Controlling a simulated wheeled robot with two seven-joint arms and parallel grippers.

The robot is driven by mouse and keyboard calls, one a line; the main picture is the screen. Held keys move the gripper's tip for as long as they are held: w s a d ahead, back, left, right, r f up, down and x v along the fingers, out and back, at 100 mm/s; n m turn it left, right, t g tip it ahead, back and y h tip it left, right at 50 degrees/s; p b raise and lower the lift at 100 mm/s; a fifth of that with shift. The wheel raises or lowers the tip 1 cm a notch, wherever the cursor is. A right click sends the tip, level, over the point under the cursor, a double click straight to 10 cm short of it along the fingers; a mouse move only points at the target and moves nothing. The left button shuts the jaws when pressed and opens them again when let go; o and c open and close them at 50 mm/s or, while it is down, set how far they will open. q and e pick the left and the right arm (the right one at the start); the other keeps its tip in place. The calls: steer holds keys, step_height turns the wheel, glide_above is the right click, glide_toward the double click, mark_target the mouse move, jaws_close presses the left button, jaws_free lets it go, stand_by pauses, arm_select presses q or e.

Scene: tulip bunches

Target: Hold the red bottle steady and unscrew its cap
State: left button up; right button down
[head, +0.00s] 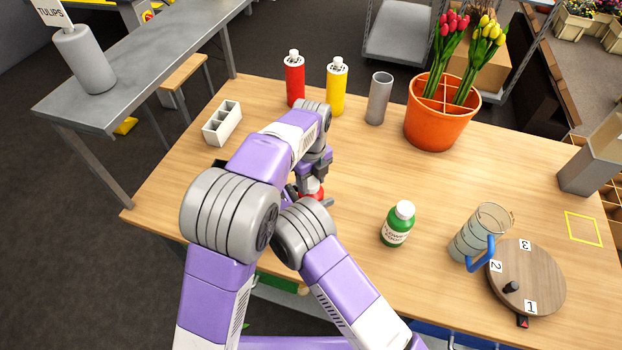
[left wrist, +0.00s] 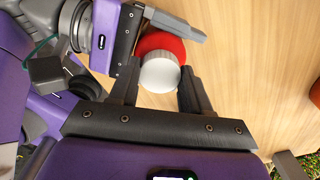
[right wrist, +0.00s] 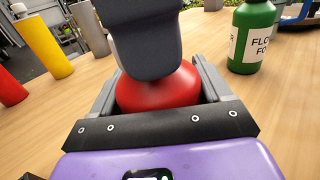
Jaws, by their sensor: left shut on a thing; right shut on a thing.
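The red bottle (head: 312,192) stands on the wooden table, mostly hidden by my arms in the head view. Its rounded red shoulder shows in the right wrist view (right wrist: 158,92). Its white cap (left wrist: 160,75) faces the left wrist camera. My left gripper (left wrist: 158,68) is shut on the cap from above, one finger on each side. My right gripper (right wrist: 157,70) is shut on the bottle's body from the side, below the cap. A dark left finger covers the cap in the right wrist view.
A green flower-food bottle (head: 397,226) stands right of the grippers, beside a glass jug (head: 474,238) and a round numbered board (head: 535,285). Behind are red (head: 294,82) and yellow (head: 336,90) bottles, a grey cylinder (head: 379,100) and an orange tulip pot (head: 432,125). A white caddy (head: 221,127) stands left.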

arm_select(q)
steer(key=n, duration=0.7)
steer(key=shift+r, duration=0.1)
steer(key=n, duration=0.7)
steer(key=shift+n, duration=0.3)
steer(key=n, duration=0.3)
steer(key=shift+n, duration=0.3)
steer(key=n, duration=0.3)
steer(key=shift+n, duration=0.4)
steer(key=n, duration=0.3)
steer(key=shift+n, duration=0.4)
steer(key=n, duration=0.3)
steer(key=shift+n, duration=0.4)
steer(key=n, duration=0.5)
steer(key=shift+n, duration=0.4)
steer(key=n, duration=1.6)
steer(key=shift+n, duration=0.3)
steer(key=shift+r, duration=0.25)
